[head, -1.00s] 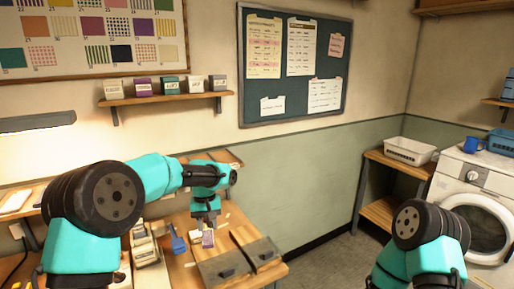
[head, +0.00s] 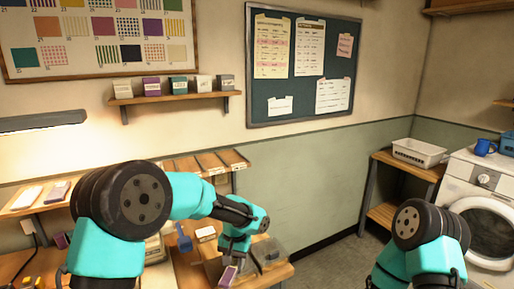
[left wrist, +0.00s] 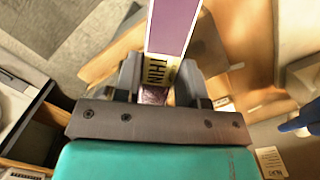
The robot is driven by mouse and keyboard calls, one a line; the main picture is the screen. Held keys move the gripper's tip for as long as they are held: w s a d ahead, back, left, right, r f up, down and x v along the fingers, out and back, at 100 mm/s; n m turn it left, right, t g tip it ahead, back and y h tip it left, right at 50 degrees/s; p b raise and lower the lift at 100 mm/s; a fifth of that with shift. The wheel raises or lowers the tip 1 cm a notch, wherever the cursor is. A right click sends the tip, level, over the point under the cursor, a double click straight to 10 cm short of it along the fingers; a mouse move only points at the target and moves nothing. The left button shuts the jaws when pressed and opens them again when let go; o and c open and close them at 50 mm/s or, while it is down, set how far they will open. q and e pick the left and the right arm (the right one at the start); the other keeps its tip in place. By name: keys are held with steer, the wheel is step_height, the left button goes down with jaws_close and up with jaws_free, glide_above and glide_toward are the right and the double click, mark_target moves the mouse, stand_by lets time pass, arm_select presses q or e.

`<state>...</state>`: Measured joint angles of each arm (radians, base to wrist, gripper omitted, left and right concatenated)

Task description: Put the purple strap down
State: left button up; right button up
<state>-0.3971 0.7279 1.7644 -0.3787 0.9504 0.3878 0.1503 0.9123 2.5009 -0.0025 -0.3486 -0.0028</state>
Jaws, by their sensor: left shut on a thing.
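The purple strap (head: 228,276) is in my left gripper (head: 232,262), low in the middle of the head view, near the front of the bench. In the left wrist view the strap (left wrist: 174,26) is a flat purple piece with pale edges and a cream label band, pointing away between the fingers. My left gripper (left wrist: 158,88) is shut on it there. The strap appears held above the bench; its exact height is unclear. My right arm shows at the lower right of the head view, but its gripper is out of frame.
A wooden box with grey parts (head: 270,252) stands at the bench's right end, beside the left gripper. A blue tool (head: 183,240) and a white card (head: 205,234) lie left of it. A washing machine (head: 484,205) and white basket (head: 414,152) are far right.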

arm_select(q)
steer(key=s+a+r+n, duration=0.2)
steer(key=a+r+n, duration=0.1)
steer(key=a+r, duration=1.1)
steer(key=shift+s+r, duration=0.3)
steer(key=shift+r, duration=0.5)
steer(key=shift+d, duration=0.1)
